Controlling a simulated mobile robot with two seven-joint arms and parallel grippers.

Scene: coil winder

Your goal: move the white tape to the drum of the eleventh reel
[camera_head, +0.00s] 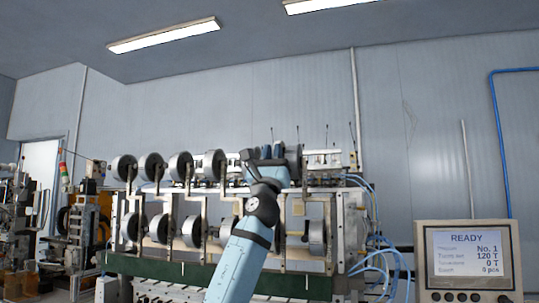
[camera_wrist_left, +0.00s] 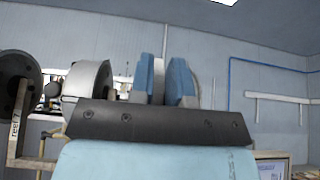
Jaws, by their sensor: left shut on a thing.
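My left gripper (camera_head: 266,153) is raised in front of the upper row of reels in the head view. In the left wrist view its two blue fingers (camera_wrist_left: 162,82) are shut on the white tape (camera_wrist_left: 158,80), a pale strip between them. The tape cannot be made out in the head view. A grey drum (camera_wrist_left: 90,80) is just left of the fingers in the wrist view, apart from them. The upper row includes a grey reel (camera_head: 214,164) left of the gripper. Which reel is the eleventh cannot be told. My right gripper is not in view.
A control panel (camera_head: 467,256) reading READY stands at the right. Blue hoses (camera_head: 385,262) hang by the machine's right end. Thin upright rods rise behind the upper row.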

